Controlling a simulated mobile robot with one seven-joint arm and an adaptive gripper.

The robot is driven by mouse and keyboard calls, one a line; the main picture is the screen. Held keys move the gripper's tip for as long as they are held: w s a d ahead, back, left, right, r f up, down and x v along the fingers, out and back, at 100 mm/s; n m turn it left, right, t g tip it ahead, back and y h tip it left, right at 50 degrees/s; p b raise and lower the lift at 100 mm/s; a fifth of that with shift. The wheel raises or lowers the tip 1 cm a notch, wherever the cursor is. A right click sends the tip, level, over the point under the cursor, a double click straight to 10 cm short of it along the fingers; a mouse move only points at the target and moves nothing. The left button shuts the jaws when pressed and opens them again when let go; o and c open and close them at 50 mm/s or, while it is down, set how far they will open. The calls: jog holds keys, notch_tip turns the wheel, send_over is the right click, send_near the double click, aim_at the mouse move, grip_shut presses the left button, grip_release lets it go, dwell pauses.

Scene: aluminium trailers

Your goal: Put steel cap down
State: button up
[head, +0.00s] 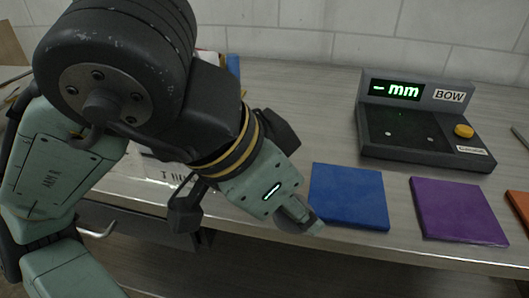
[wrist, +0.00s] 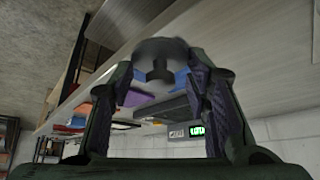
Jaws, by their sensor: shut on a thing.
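My gripper (head: 300,214) is at the front edge of the bench, just left of the blue square pad (head: 348,196) in the head view. It is shut on the steel cap (wrist: 163,50), a grey, blurred round piece between the fingertips in the wrist view. The dark finger pads stand on both sides of it. In the head view the cap is mostly hidden by the gripper. I cannot tell how high it is above the bench.
A purple pad (head: 458,210) and an orange pad (head: 520,207) lie to the right along the front edge. A dark gauge (head: 425,140) with a green "– mm" display and yellow knob stands behind them. The light bench top (head: 300,110) is clear between gripper and gauge.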

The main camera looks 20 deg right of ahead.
jog(key=w+d, duration=0.1)
jog(key=w, duration=0.4)
jog(key=w+f+p, duration=0.1)
jog(key=w, duration=0.4)
jog(key=w+d+p, duration=0.1)
jog(key=w, duration=0.5)
jog(key=shift+d+f, duration=0.2)
jog(key=shift+d, duration=0.1)
notch_tip(320, 180, down, 3)
jog(key=shift+w+f+p, duration=0.1)
jog(key=shift+p, duration=0.35)
jog(key=shift+f, duration=0.15)
jog(key=shift+f, duration=0.1)
jog(key=shift+f+b, duration=0.35)
jog(key=shift+f, duration=0.2)
jog(key=o, duration=0.9)
